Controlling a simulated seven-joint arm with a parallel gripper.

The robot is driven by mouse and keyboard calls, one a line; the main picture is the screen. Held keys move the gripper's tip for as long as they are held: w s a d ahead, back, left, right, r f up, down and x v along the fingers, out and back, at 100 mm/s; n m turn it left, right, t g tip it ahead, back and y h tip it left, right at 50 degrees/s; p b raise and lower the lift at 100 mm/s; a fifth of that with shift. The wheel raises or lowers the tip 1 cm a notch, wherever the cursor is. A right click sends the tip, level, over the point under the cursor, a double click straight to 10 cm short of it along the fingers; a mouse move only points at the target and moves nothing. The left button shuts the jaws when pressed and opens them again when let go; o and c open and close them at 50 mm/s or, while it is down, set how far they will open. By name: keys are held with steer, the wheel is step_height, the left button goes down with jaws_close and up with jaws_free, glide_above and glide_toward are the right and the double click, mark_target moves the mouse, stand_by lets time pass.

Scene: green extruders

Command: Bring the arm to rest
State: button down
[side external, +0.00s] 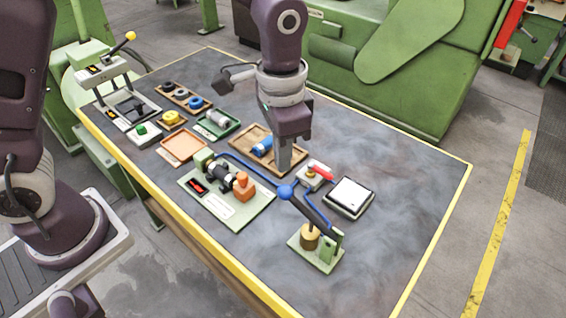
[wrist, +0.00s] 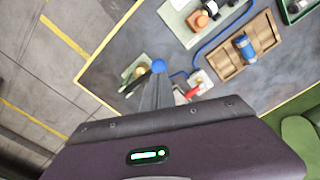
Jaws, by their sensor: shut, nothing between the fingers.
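My gripper (side external: 284,158) points down over the middle of the table (side external: 400,200), with its fingers together and nothing between them. In the side external view its tips appear in front of the wooden tray (side external: 290,170) that holds a blue cylinder (side external: 262,146). Whether the tips touch anything is hard to tell. In the wrist view the closed fingers (wrist: 157,88) show, with the blue ball (wrist: 159,66) of a lever just beyond them in the picture. The wooden tray (wrist: 268,49) and the blue cylinder (wrist: 244,46) are to the upper right there.
A lever with a blue ball (side external: 285,192) stands on a green base near the front. Near it are a red-handled valve (side external: 318,167), a white-topped square block (side external: 349,195) and a green plate (side external: 250,208) with a pump. Several small trays fill the left. The right side is clear.

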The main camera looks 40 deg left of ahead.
steer(key=s+a+r+n+t, duration=0.2)
steer(key=s+a+r, duration=0.2)
steer(key=a+r, duration=0.3)
steer(key=s+a+r+n+t, duration=0.1)
steer(key=s+a+r+n, duration=0.1)
steer(key=s, duration=0.5)
steer(key=s+a+r+n+t, duration=0.1)
steer(key=s+a+r+t, duration=0.1)
steer(key=s, duration=0.5)
steer(key=shift+a+r+n, duration=0.4)
steer(key=shift+a+r, duration=0.4)
steer(key=shift+a, duration=0.45)
